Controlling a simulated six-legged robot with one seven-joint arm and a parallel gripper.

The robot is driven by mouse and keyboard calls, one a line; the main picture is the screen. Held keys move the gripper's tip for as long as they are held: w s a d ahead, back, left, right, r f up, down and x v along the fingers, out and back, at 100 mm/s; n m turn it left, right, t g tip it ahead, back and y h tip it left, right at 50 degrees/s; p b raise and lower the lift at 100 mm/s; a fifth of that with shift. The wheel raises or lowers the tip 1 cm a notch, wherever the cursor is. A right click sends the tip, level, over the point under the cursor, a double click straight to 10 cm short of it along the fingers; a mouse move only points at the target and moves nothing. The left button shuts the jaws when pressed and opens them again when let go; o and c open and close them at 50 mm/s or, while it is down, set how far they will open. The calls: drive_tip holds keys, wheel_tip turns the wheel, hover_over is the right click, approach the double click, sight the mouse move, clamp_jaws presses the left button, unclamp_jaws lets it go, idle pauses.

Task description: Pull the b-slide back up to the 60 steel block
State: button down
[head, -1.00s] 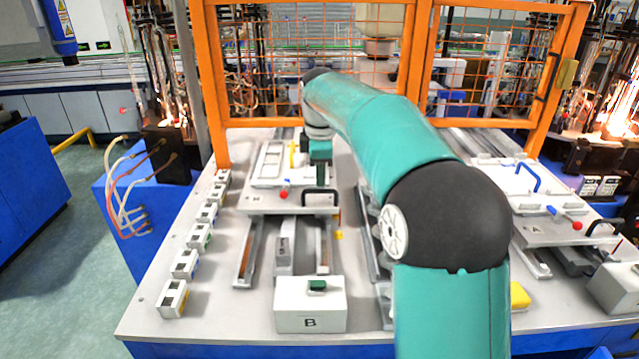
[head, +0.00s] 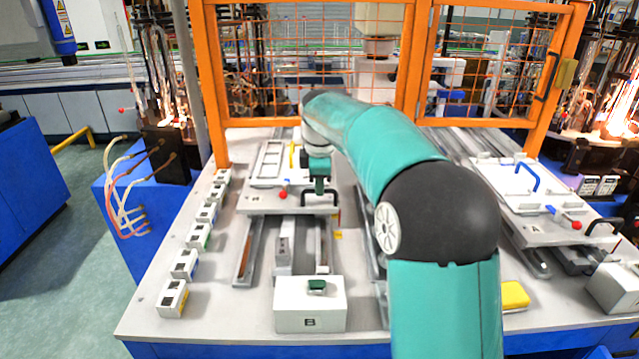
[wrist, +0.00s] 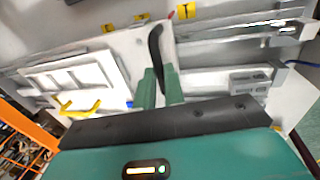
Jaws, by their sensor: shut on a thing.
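The b-slide (head: 262,203) is a grey plate marked B, lying across two rails on the left half of the bench in the head view. It carries a white frame and has a black handle (head: 333,197) at its front right. My gripper (head: 318,188) is at this handle. In the wrist view, the green fingers (wrist: 159,88) are shut on the black handle (wrist: 155,45). A grey steel block (head: 284,235) lies between the rails in front of the slide, with a visible gap. Its number is not readable. Steel blocks also show in the wrist view (wrist: 248,77).
A white box marked B (head: 310,305) with a green top piece stands at the bench front. Several small white boxes (head: 184,264) line the left edge. The A slide (head: 560,228) is at the right. An orange fence (head: 320,122) closes the back.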

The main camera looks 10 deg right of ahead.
drive_tip(key=s+a, duration=0.2)
drive_tip(key=s, duration=0.9)
drive_tip(key=shift+a, duration=0.15)
drive_tip(key=shift+s, duration=0.1)
drive_tip(key=c, duration=1.7)
unclamp_jaws()
drive_tip(key=shift+o, duration=1.1)
drive_tip(key=shift+s+r, duration=0.1)
drive_tip(key=shift+s, duration=0.15)
wheel_tip(320, 180, up, 13)
drive_tip(key=s, duration=0.2)
drive_tip(key=shift+a+r, duration=0.15)
drive_tip(key=shift+a, duration=0.1)
drive_tip(key=shift+s, duration=0.1)
